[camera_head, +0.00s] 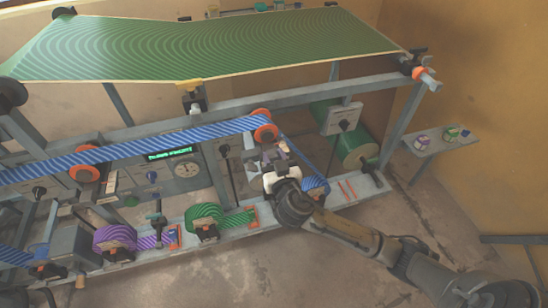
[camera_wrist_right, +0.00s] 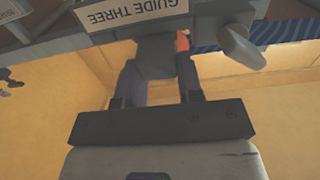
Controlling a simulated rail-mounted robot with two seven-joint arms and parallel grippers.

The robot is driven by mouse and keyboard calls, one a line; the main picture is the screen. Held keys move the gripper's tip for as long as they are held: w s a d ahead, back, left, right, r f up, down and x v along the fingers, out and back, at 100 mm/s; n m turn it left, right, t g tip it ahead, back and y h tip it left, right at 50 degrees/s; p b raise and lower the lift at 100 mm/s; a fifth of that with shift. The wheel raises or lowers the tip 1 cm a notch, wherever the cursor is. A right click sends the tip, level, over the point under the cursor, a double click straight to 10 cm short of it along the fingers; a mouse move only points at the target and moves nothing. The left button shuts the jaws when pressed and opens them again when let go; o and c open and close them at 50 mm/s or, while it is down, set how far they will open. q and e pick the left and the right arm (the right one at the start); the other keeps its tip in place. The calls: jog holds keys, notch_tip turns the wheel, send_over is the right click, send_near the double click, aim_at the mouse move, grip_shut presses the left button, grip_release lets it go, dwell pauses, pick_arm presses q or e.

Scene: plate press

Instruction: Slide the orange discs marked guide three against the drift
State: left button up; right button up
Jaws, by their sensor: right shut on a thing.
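The sign reading GUIDE THREE (camera_wrist_right: 130,12) shows upside down at the top of the right wrist view. A grey block (camera_wrist_right: 157,62) lies below it, between the fingers of my right gripper (camera_wrist_right: 157,88), which is shut on it. A small orange part (camera_wrist_right: 183,40) shows beside the right-hand finger. In the head view my right gripper (camera_head: 281,168) is at the machine's middle rail, just below orange discs (camera_head: 265,125) at the edge of the blue striped web (camera_head: 190,136). The link between block and discs is partly hidden. My left gripper is not in view.
Other orange discs (camera_head: 84,173) stand at the left. A green display (camera_head: 170,154) and a dial (camera_head: 187,169) are on the frame. Green (camera_head: 204,214) and purple (camera_head: 112,238) rolls line the lower rail. A wall shelf (camera_head: 440,140) is at right. The front floor is clear.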

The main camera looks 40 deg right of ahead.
aim_at(267, 142)
grip_shut()
jog(key=shift+w, duration=0.15)
jog(key=shift+x, duration=0.8)
jog(key=shift+f, duration=0.1)
jog(key=shift+o, duration=1.2)
grip_release()
jog(key=shift+o, duration=1.4)
jog(key=shift+w+d, duration=0.1)
jog(key=shift+o, duration=0.5)
